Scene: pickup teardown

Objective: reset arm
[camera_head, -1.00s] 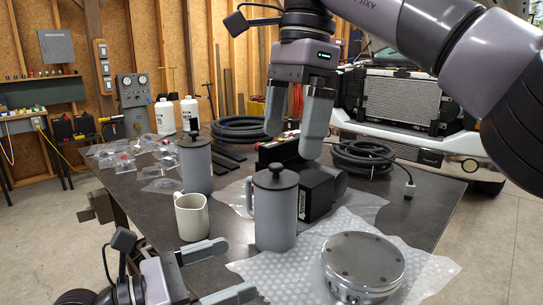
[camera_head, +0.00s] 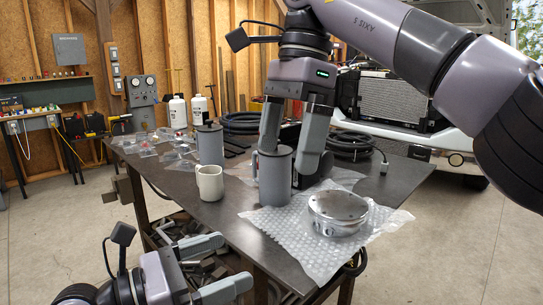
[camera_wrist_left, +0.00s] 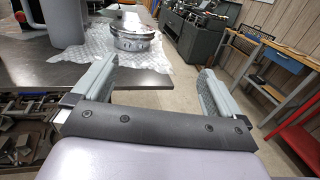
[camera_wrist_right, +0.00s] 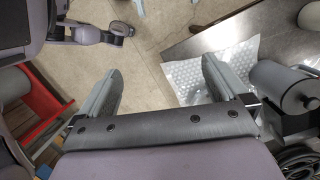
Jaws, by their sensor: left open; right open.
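My right gripper (camera_head: 290,160) comes in from the upper right in the head view. It is open and empty, its fingers overlapping the tall grey press pot (camera_head: 274,182) in the picture. In the right wrist view the gripper (camera_wrist_right: 162,66) hangs over floor near the bench edge, with the pot (camera_wrist_right: 278,88) to the right of its fingers, apart from them. My left gripper (camera_head: 238,262) is low in front of the bench, open and empty. In the left wrist view its fingers (camera_wrist_left: 156,70) point toward the bench edge, touching nothing.
The dark bench (camera_head: 232,215) carries a cream mug (camera_head: 209,183), a second grey pot (camera_head: 210,146), and a round metal part (camera_head: 338,211) on bubble wrap (camera_head: 285,238). Hoses (camera_head: 352,146) lie behind. A pickup front (camera_head: 390,105) stands beyond. The floor at right is clear.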

